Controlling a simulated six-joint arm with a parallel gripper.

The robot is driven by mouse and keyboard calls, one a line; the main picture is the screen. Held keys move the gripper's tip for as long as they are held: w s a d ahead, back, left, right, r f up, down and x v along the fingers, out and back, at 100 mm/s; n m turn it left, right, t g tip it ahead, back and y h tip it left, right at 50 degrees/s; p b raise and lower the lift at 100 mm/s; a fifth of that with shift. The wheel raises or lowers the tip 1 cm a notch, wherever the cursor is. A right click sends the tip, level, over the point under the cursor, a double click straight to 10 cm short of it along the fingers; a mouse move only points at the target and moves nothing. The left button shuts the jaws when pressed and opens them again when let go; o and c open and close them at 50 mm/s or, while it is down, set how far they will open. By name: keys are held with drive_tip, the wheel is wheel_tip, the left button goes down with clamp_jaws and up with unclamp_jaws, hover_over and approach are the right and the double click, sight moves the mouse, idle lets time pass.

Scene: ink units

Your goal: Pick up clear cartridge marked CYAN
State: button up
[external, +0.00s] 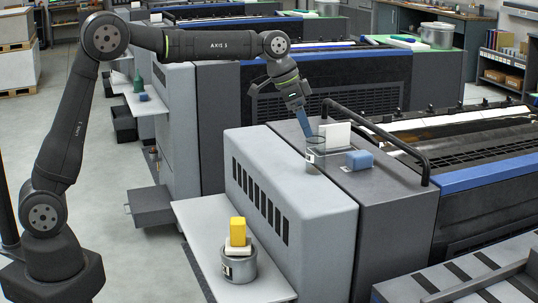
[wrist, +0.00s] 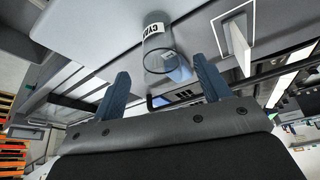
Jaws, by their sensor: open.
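In the wrist view the clear cartridge (wrist: 156,48) carries a white label with black letters, partly readable as CYAN. My gripper (external: 305,131) reaches down at a tilt, with its blue fingers just above and beside the cartridge. In the wrist view my gripper (wrist: 160,67) is open, with one blue finger on each side of the cartridge in the picture. Whether either finger touches it cannot be told.
A white upright plate (external: 336,135) stands close behind the cartridge. A blue block (external: 359,160) lies to its right. A dark rail (external: 390,140) runs along the press edge. A grey can (external: 240,268) with a yellow block (external: 238,231) above it stands on the lower left shelf.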

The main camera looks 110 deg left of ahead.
sight(324, 164)
drive_tip(key=x, duration=0.7)
drive_tip(key=shift+w+a+f, duration=0.1)
drive_tip(key=shift+w+f, duration=0.15)
drive_tip(key=shift+f, duration=0.1)
drive_tip(key=c, duration=1.1)
drive_tip(key=shift+c, duration=0.2)
drive_tip(key=shift+r, duration=0.2)
